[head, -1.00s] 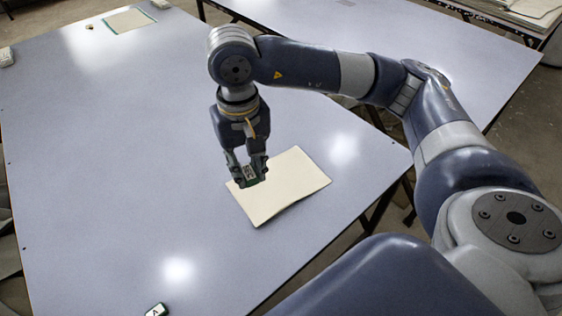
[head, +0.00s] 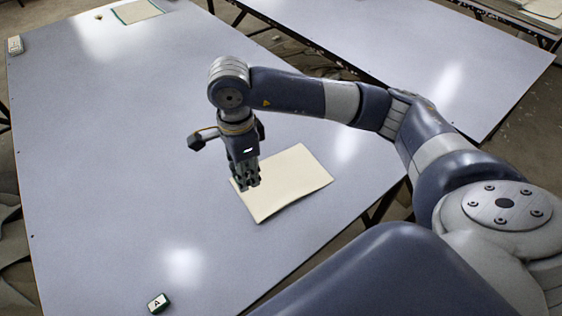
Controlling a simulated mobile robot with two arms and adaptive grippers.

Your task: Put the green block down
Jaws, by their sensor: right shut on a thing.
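My right gripper (head: 246,186) points down at the left corner of a cream folded cloth (head: 285,184) on the grey-blue table. Its fingers are shut on a small green block, which they mostly hide now. I cannot tell whether the block touches the cloth. My left gripper is not in view.
Another small block (head: 159,303), with a white lettered top and green sides, lies at the table's near edge. A second cloth (head: 136,12) lies at the far left, and a small pale object (head: 15,44) at the left corner. The table's (head: 120,170) middle is clear.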

